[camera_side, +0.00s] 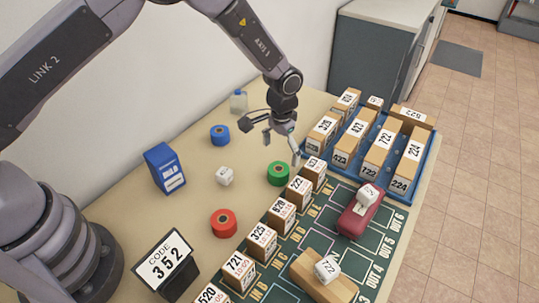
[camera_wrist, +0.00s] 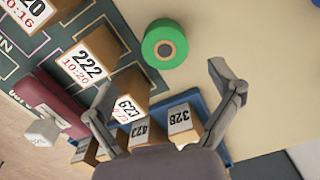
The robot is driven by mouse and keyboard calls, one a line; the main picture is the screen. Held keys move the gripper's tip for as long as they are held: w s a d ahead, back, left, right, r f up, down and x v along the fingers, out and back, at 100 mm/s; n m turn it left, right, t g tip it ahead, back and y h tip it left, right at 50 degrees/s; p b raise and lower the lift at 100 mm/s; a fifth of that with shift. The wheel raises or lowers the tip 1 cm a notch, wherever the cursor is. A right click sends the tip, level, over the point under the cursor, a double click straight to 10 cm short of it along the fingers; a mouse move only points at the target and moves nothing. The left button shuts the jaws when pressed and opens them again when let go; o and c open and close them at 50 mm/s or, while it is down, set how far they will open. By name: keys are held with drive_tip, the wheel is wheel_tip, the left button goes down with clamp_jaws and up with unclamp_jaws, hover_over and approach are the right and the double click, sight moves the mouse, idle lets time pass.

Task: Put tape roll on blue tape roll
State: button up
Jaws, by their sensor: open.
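The blue tape roll (camera_side: 220,134) lies flat on the tan table near the back wall. A green tape roll (camera_side: 278,174) lies flat next to the row of numbered boxes; it also shows in the wrist view (camera_wrist: 165,44). A red tape roll (camera_side: 223,223) lies flat nearer the front left. My gripper (camera_side: 273,148) is above the table, beyond the green roll and to the right of the blue roll. Its fingers are spread, and the wrist view shows nothing between them (camera_wrist: 165,92).
Numbered boxes (camera_side: 277,216) line the green mat (camera_side: 330,205). A blue tray (camera_side: 424,160) of boxes is at the right. A blue box (camera_side: 165,168), white cube (camera_side: 225,176), clear bottle (camera_side: 238,101) and code sign (camera_side: 165,262) stand on the table. Bare table surrounds the blue roll.

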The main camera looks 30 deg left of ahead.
sight(279, 169)
drive_tip(key=f, duration=0.6)
drive_tip(key=shift+w+a+f, duration=0.1)
drive_tip(key=shift+a+f, duration=0.1)
drive_tip(key=shift+f, duration=0.15)
drive_tip(key=c, duration=1.3)
